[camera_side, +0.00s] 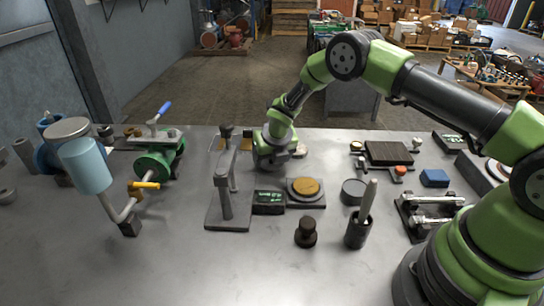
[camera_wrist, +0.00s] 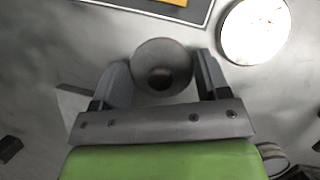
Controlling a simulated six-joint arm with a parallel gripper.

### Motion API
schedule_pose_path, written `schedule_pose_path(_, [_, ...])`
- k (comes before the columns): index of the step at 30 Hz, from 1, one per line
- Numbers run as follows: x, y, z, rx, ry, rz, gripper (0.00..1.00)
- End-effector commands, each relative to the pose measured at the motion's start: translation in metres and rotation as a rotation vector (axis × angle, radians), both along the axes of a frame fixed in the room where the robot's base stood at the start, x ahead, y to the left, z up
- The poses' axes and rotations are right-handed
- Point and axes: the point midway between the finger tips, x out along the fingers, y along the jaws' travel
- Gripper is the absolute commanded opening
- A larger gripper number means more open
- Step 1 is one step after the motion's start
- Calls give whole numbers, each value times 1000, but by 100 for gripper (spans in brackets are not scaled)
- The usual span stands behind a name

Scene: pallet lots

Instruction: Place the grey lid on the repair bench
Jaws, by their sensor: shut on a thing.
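My gripper (camera_side: 272,163) is low over the back middle of the grey metal repair bench (camera_side: 165,255), pointing down. In the wrist view its two fingers (camera_wrist: 160,80) are shut on a round grey piece with a dark centre (camera_wrist: 161,54), which looks like the grey lid. In the side view the gripper hides the lid, and I cannot tell whether it touches the bench top.
A pale disc (camera_wrist: 255,30) lies close right of the fingers. A press stand (camera_side: 228,205), a dark box (camera_side: 268,203) and a plate with a yellow disc (camera_side: 305,188) stand in front. A green valve (camera_side: 155,160) is left. The front left bench is clear.

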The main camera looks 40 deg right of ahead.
Motion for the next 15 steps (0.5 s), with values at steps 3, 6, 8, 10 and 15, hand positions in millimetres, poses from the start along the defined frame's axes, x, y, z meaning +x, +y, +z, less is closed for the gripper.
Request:
schedule_pose_path(3, [-5,0,-12,4,16,9,76])
schedule_pose_path(6, [-6,0,-12,3,17,8,79])
schedule_pose_path(8, [-6,-1,-12,2,18,9,79])
schedule_pose_path(10, [-6,-1,-12,2,18,9,79])
schedule_pose_path(15, [-6,-2,-12,2,20,9,79])
